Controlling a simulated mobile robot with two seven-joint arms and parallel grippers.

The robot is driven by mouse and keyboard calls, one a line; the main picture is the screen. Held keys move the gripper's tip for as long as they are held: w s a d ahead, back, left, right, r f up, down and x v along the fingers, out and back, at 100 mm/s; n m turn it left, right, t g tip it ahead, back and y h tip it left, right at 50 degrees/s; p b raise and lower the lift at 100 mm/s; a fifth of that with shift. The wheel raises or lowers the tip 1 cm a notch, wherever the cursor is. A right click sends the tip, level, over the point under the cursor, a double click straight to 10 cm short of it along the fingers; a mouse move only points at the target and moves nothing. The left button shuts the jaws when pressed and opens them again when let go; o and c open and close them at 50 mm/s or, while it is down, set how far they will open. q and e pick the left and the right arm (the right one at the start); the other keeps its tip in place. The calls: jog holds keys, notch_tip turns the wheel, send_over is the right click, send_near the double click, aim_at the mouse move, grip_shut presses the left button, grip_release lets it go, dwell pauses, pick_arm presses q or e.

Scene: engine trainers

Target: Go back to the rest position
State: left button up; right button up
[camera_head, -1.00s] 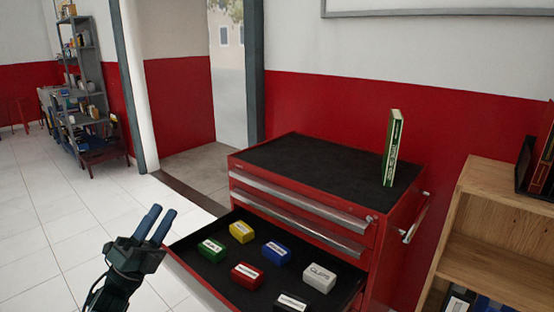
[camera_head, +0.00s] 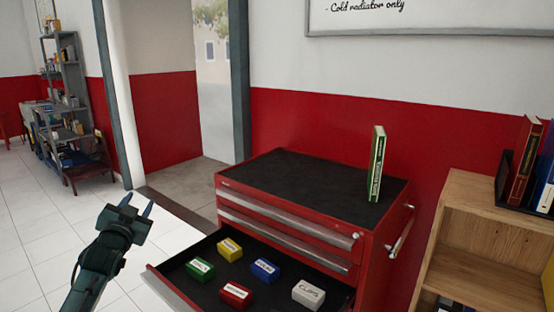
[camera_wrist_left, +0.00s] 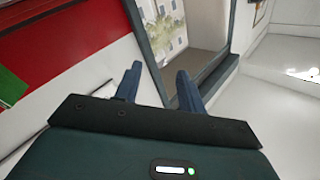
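My left gripper (camera_head: 138,204) is at the lower left of the head view, left of the open drawer and apart from it. Its two blue fingers point up and stand apart with nothing between them. The left wrist view also shows the empty gap between the fingers (camera_wrist_left: 157,85), with the doorway beyond. My right gripper is in neither view.
A red tool chest (camera_head: 225,200) has its lower drawer pulled out, with several labelled coloured boxes inside. A green book (camera_head: 376,165) stands upright on its top. A wooden shelf (camera_head: 465,210) is at the right. Clear floor (camera_head: 45,225) lies left.

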pick_arm(q)
jog(key=s+d+f+g+h, duration=0.1)
jog(key=s+d+f+g, duration=0.1)
jog(key=s+d+f, duration=0.4)
jog(key=s+d+f+n+g+h, duration=0.1)
jog(key=s+f, duration=0.3)
jog(key=f, duration=0.5)
jog(key=s+d+f+g+h, duration=0.1)
jog(key=s+d+f+g, duration=0.1)
jog(key=s+d+f, duration=0.35)
jog(key=s+d+f+g, duration=0.1)
jog(key=s+d+f, duration=0.1)
jog(key=s, duration=0.6)
jog(key=s+d+f+g+h, duration=0.1)
jog(key=s+d+f, duration=0.2)
jog(key=s, duration=0.5)
jog(key=s+d+f+g, duration=0.1)
jog(key=s+d+f, duration=0.2)
jog(key=s, duration=0.5)
jog(key=shift+f+n+g+h, duration=0.3)
jog(key=shift+f+n+h, duration=0.1)
jog(key=shift+s, duration=0.1)
dwell(3.0)
